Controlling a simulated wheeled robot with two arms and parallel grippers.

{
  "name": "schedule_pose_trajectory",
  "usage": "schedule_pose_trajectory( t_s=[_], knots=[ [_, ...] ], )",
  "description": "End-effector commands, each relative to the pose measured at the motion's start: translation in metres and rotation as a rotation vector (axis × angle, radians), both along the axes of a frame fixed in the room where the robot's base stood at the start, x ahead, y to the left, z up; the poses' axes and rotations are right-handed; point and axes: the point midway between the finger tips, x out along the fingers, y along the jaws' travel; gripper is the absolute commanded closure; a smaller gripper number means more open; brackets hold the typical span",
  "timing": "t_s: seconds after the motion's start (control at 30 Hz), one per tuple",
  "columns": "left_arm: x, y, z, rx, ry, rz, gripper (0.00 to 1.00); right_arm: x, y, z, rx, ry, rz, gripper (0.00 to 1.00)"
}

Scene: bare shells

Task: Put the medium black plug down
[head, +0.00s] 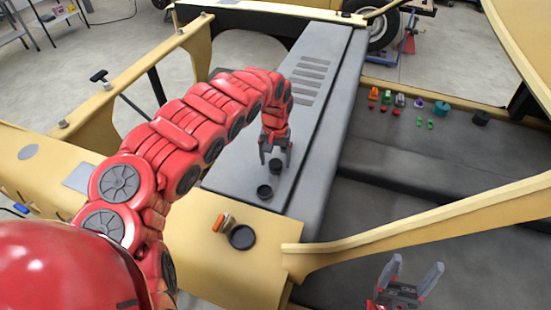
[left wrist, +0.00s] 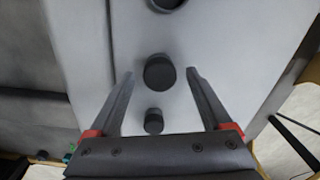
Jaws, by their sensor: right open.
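A black round plug (head: 275,167) of middle size is on the grey panel, just below the tips of my left gripper (head: 275,152). In the left wrist view the same plug (left wrist: 159,73) shows between the two spread fingers (left wrist: 159,74), with a gap on each side. A smaller black plug (left wrist: 153,121) lies nearer the palm in that view; I cannot make it out in the head view. Another black round piece with a raised rim (head: 264,191) sits nearer me on the panel. My right gripper (head: 404,272) is open and empty at the lower right.
The grey panel (head: 312,95) has slots further back. A black dish (head: 242,237) and a small orange-ended piece (head: 219,222) lie on the yellow beam (head: 200,262). Several small coloured pieces, a teal cylinder (head: 441,109) and a black one (head: 481,118) stand on the right ledge. A yellow bar (head: 430,222) crosses the right side.

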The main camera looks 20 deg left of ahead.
Motion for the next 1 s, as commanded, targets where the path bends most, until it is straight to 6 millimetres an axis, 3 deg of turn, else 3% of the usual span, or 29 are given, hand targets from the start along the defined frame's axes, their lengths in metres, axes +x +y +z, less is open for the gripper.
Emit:
schedule_pose_trajectory(
  t_s=[0.27,0.8,1.0],
  knots=[
    [0.002,0.001,0.008,0.0,-0.005,0.002,0.17,0.0,0.0,-0.002,0.0,0.0,0.0,0.27],
    [0.002,-0.001,0.093,-0.001,-0.005,-0.003,0.17,0.0,0.0,-0.032,0.0,0.0,0.0,0.27],
    [0.001,-0.001,0.115,-0.001,-0.002,-0.001,0.17,0.0,0.0,-0.039,0.0,0.0,0.0,0.27]
  ],
)
